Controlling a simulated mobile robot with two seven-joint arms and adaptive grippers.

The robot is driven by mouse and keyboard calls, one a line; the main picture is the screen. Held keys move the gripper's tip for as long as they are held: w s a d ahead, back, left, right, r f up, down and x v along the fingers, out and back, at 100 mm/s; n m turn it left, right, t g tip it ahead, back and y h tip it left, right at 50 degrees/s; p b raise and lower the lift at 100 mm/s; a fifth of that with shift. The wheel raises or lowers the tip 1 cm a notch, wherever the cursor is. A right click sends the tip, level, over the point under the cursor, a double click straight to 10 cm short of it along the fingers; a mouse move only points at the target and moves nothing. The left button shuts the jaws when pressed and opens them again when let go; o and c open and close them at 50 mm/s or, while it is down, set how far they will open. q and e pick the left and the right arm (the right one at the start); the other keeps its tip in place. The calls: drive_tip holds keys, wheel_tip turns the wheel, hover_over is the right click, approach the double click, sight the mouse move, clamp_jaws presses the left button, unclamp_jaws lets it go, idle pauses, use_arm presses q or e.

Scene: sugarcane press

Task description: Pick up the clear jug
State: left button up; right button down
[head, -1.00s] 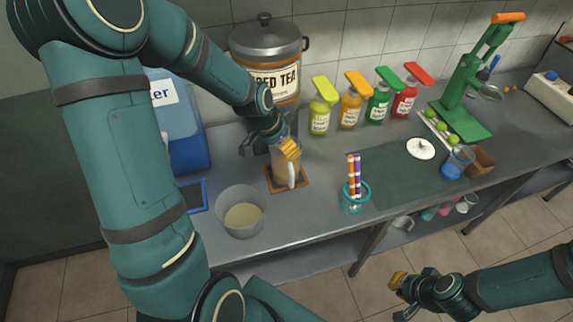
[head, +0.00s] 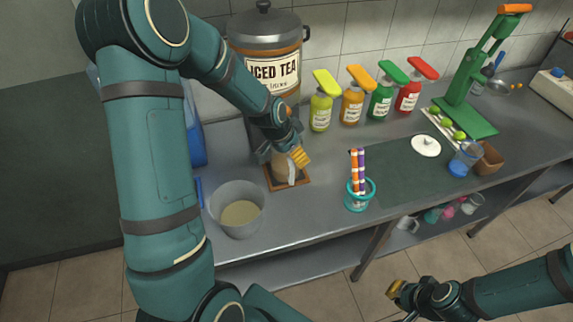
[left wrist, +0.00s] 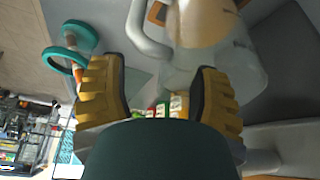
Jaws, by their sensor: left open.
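The clear jug (head: 291,173) stands on a square wooden coaster (head: 272,182) below the iced tea dispenser, largely hidden behind my left gripper (head: 298,157). In the left wrist view the jug's pale handle (left wrist: 149,38) curves down just beyond the fingers, and its see-through body with something tan (left wrist: 205,22) shows above. The left gripper (left wrist: 157,92) is open, its yellow ribbed pads apart with no jug part clearly between them. My right gripper (head: 397,290) hangs low in front of the counter, away from the jug; its finger gap is not clear.
The iced tea dispenser (head: 263,42) stands behind the jug. Several coloured bottles (head: 352,108) line the wall. A green press (head: 468,95) stands farther right.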

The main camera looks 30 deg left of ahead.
use_arm(q)
drive_tip(key=b+x, duration=0.1)
drive_tip(key=x, duration=0.1)
drive_tip(key=shift+w+f, duration=0.2)
drive_tip(key=shift+f, duration=0.2)
clamp_jaws()
drive_tip(key=shift+r, duration=0.15)
